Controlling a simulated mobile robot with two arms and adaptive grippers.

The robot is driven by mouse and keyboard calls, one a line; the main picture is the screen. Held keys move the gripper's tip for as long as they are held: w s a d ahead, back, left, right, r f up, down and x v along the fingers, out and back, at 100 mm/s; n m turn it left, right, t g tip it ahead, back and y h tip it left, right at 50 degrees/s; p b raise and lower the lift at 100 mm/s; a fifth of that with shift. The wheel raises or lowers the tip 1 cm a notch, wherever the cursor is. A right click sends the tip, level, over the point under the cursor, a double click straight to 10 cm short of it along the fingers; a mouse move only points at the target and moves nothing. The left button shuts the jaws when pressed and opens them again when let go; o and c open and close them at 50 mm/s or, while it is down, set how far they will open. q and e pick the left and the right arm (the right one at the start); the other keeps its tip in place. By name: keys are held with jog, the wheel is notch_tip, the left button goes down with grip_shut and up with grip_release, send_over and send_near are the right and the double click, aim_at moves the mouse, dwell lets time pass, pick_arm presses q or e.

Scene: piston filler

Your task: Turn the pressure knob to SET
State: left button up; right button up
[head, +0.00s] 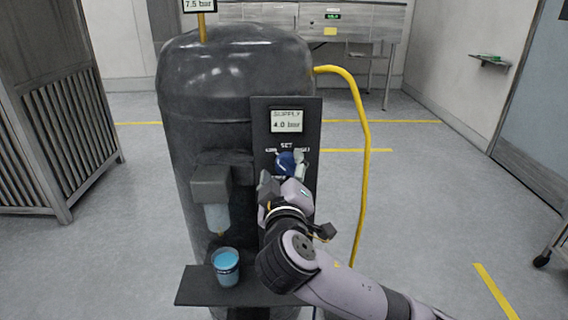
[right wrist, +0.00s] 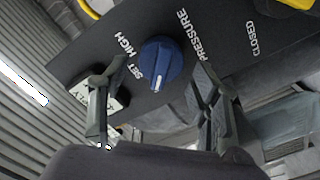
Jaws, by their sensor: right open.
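The blue pressure knob (head: 284,160) sits on the dark panel (head: 257,130) of the tank, under the display (head: 286,121) reading SUPPLY 4.0 bar. My right gripper (head: 289,175) is at the panel in front of the knob and partly covers it. In the right wrist view the knob (right wrist: 161,62) shows between the spread fingers of my open right gripper (right wrist: 158,75); I cannot tell whether they touch it. A white mark on the knob points down in that view, away from the SET label (right wrist: 134,71) on its left. My left gripper is out of view.
A cup of blue liquid (head: 226,266) stands on the dark shelf (head: 200,290) below the nozzle (head: 216,215). A yellow hose (head: 362,160) curves down right of the tank (head: 225,75). Open floor lies on both sides.

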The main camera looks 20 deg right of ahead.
jog(key=shift+x, duration=0.9)
jog(key=c, duration=1.1)
